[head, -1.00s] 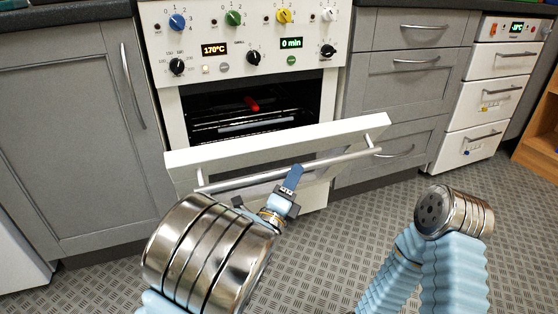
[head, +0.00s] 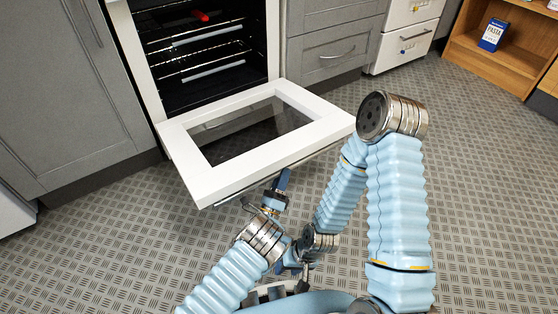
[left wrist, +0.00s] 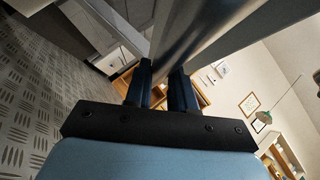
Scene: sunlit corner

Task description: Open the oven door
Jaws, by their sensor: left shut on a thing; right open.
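The oven door (head: 185,143), a white frame around a dark glass pane, is swung down far from the oven opening (head: 205,85), near level. Its metal handle runs along the door's outer edge, mostly hidden under it in the head view; the left wrist view shows it as a shiny bar (left wrist: 185,32). My left gripper (head: 282,180) is at this edge, shut on the handle; its dark fingers (left wrist: 163,85) sit either side of the bar. My right gripper (head: 290,262) is lower, near my base, open and away from the door; its fingers are hard to make out.
Inside the oven are wire racks and a small red object (head: 201,16). Grey cabinets stand left (head: 60,100) and right (head: 335,55) of the oven. A wooden shelf (head: 500,60) with a blue pasta box (head: 492,35) is far right. The patterned floor (head: 480,200) is clear on the right.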

